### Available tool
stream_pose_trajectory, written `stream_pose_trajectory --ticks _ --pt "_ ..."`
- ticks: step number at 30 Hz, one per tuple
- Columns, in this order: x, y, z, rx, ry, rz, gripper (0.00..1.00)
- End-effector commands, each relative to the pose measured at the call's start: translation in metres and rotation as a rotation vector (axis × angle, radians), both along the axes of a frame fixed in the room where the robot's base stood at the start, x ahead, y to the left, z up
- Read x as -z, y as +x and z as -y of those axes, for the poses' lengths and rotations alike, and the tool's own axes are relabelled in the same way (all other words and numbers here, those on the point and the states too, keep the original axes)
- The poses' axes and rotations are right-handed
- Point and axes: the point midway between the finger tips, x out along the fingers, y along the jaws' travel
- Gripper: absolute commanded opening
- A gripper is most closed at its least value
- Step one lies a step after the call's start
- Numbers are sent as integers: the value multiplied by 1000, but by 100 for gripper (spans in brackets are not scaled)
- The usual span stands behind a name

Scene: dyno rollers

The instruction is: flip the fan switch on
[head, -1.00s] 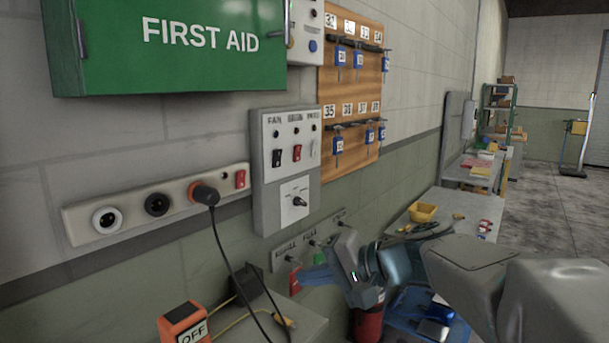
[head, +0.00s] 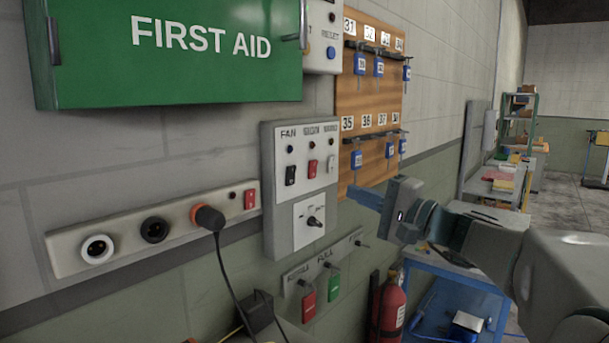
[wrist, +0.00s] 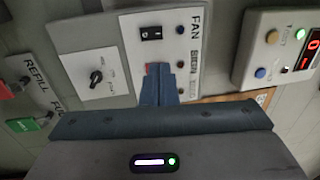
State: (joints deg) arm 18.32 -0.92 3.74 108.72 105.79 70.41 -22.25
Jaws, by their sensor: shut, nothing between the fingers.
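The fan switch (head: 291,175) is a black rocker under the FAN label, at the left of a row of rockers on the grey switch panel (head: 282,235). It also shows in the wrist view (wrist: 151,33), unobstructed. My gripper (head: 364,198) is shut and empty, just right of the panel in the head view, with its blue fingers pointing toward the wall. In the wrist view its fingertips (wrist: 158,80) overlap the panel below the fan switch and hide much of the other rockers. The gripper appears apart from the fan switch.
A rotary knob (head: 312,221) sits below the rockers. A socket strip (head: 75,250) with a plugged cord is at left, and a green first aid cabinet (head: 170,75) above. A key board (head: 370,95) hangs at right. Red and green tags (head: 308,300) hang below.

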Motion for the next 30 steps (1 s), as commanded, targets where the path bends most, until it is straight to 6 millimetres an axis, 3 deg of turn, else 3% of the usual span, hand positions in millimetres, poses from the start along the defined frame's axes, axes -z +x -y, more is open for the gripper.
stream_pose_trajectory --ticks 5,21,30 --pt "-3 8 -11 -4 0 -2 0" --pt "-19 72 -95 -7 1 -3 0" --pt "-20 85 -112 -6 0 -2 0"
